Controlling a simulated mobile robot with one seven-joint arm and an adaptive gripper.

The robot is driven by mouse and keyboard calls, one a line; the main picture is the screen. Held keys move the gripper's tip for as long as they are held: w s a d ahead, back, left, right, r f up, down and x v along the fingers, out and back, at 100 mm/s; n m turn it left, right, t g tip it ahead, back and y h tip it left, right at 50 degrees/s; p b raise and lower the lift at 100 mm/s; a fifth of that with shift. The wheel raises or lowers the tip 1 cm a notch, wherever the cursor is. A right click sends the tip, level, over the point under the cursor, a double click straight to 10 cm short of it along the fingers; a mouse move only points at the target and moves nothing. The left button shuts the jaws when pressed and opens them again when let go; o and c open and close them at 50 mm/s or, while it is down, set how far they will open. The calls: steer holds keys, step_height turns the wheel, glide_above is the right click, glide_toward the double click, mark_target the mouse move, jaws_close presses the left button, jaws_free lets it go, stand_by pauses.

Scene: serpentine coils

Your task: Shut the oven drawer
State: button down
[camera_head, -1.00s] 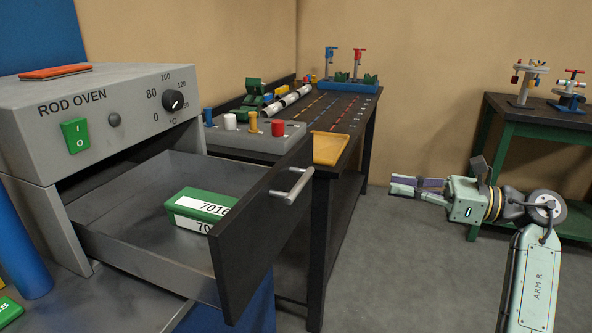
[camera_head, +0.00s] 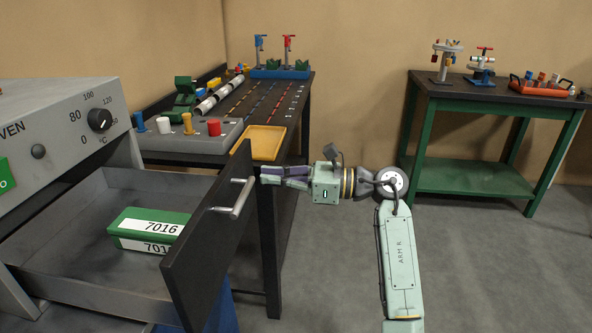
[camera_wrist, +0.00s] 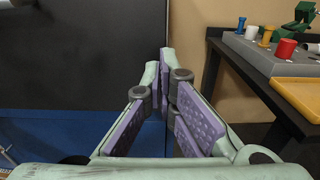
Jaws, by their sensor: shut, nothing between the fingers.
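The oven drawer (camera_head: 90,274) is pulled well out of the grey rod oven (camera_head: 62,112). Its black front (camera_head: 208,262) carries a metal handle (camera_head: 240,198). A green box labelled 7016 (camera_head: 150,229) lies inside the drawer. My gripper (camera_head: 264,174) is shut and empty, to the right of the drawer front, its tips near the upper end of the handle in the head view. I cannot tell whether it touches.
Behind the drawer stands a dark bench with a yellow tray (camera_head: 256,142) and a grey block with coloured knobs (camera_head: 190,136). A green-framed table (camera_head: 480,176) stands at the right back. The grey floor between is clear.

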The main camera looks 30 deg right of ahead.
steer(key=shift+w+a, duration=0.35)
steer(key=shift+a, duration=0.15)
steer(key=b+x, duration=0.9)
steer(key=x, duration=1.6)
steer(key=shift+w+a+f+b, duration=0.1)
steer(key=shift+b, duration=0.2)
steer(key=shift+x, duration=0.85)
